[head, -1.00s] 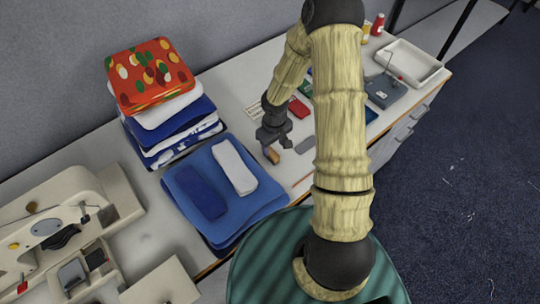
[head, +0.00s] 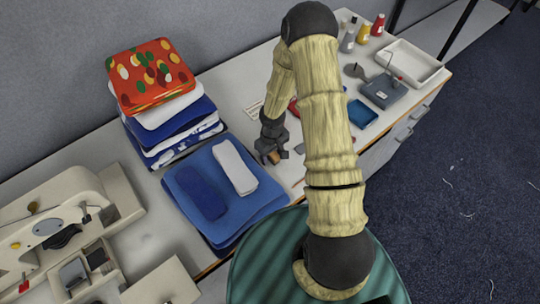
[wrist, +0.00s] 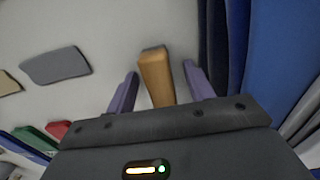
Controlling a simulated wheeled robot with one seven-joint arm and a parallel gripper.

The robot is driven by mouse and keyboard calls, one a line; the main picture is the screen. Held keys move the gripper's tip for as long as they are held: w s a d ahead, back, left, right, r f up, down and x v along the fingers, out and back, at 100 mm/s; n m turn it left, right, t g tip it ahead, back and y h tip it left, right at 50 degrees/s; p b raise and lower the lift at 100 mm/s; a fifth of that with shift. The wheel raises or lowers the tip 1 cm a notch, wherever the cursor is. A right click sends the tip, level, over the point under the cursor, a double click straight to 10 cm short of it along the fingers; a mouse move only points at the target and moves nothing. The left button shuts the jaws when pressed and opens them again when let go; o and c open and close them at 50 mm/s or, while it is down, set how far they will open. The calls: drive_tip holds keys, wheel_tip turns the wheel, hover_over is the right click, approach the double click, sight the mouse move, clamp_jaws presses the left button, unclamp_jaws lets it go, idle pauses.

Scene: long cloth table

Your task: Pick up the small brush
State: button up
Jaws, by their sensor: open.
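The small brush shows as a wooden, orange-brown block-like piece (wrist: 156,72) in the wrist view, lying on the pale table top. It also shows as a small brown bit under my gripper in the head view (head: 274,158). My gripper (wrist: 161,90) is open, with one purple-grey finger on each side of the brush and a gap visible on both sides. In the head view my gripper (head: 279,152) is low over the table, just right of the folded blue cloths. The brush's near end is hidden by the gripper body, and its bristles cannot be made out.
Folded blue cloths (head: 222,218) lie close beside the gripper. A taller cloth stack (head: 165,128) stands behind them. A grey flat piece (wrist: 56,66) lies left in the wrist view. A blue tray (head: 361,113), a grey device (head: 386,91) and a white tray (head: 412,62) are farther right.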

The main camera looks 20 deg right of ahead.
drive_tip(key=c, duration=1.1)
drive_tip(key=shift+r, duration=0.1)
drive_tip(key=shift+c, duration=0.2)
wheel_tip(320, 180, up, 10)
drive_tip(key=shift+f, duration=0.1)
